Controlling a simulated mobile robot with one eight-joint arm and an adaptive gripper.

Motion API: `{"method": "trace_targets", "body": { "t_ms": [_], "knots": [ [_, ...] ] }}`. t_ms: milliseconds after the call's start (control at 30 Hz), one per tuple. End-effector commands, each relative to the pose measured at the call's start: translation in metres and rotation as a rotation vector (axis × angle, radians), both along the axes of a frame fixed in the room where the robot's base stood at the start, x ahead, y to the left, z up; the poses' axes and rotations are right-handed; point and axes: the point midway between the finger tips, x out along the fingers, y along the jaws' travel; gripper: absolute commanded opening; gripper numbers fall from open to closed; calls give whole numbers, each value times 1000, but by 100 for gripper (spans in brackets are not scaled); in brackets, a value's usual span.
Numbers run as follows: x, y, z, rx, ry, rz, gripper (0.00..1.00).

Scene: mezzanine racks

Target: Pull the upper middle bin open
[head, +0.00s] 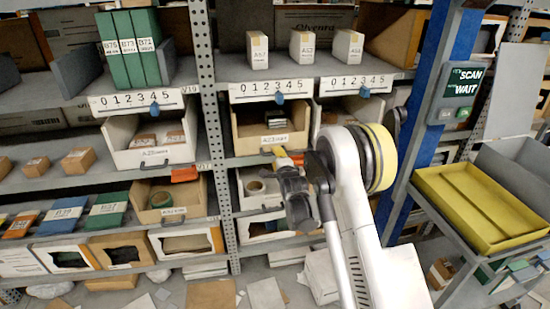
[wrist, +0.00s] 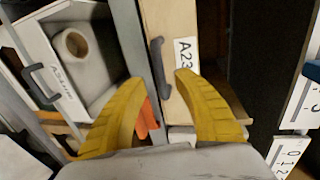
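The upper middle bin (head: 248,143) is a tan bin with a label starting A23, on the middle shelf of the rack. Some dark items lie in it. In the wrist view, its tan front (wrist: 181,18) shows turned on its side, with a dark handle (wrist: 156,68) beside the label. My gripper (head: 289,157) is just in front of this bin's lower front. Its yellow fingers are apart and empty in the wrist view (wrist: 158,82), with the handle between and just beyond the tips. Whether a finger touches the handle, I cannot tell.
A white bin (head: 149,157) is on the left across a rack post (head: 207,85). A white bin holding a tape roll (wrist: 72,45) is below the tan bin. A blue post (head: 425,120) and yellow tray (head: 480,210) stand at right.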

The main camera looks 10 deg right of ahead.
Motion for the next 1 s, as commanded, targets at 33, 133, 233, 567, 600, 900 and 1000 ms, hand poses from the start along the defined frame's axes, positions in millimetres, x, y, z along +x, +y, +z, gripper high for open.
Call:
{"method": "trace_targets", "body": {
  "t_ms": [33,133,233,567,600,900,1000],
  "knots": [
    [9,0,-5,0,0,0,36],
    [22,0,-7,-1,0,0,36],
    [31,0,-8,-1,0,0,36],
    [35,0,-7,-1,0,0,36],
    [35,0,-7,-1,0,0,29],
    [34,0,-7,-1,1,0,0],
    [33,0,-7,-1,1,0,0]
  ]
}}
